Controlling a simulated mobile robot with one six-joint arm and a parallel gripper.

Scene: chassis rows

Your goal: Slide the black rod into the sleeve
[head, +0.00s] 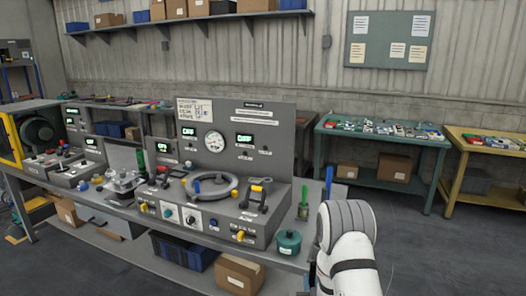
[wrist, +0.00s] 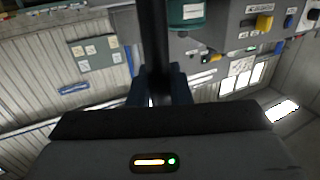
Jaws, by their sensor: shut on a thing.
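My gripper (wrist: 160,88) is shut on the black rod (wrist: 154,40) in the wrist view. The rod runs from between the dark fingers up past the top edge, so its far end is out of frame. In the head view neither the gripper nor the rod shows; only my white arm is at the lower right. I cannot pick out the sleeve for certain. A teal round part (head: 288,243) stands at the bench's front right corner, and it also shows beside the rod in the wrist view (wrist: 186,14).
A grey console (head: 265,228) with a ring, gauge and handles fills the bench. A green upright piece (head: 304,205) and a blue upright strip (head: 328,182) stand at its right end. A green table (head: 385,160) and a yellow table (head: 480,155) stand behind. Floor at right is clear.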

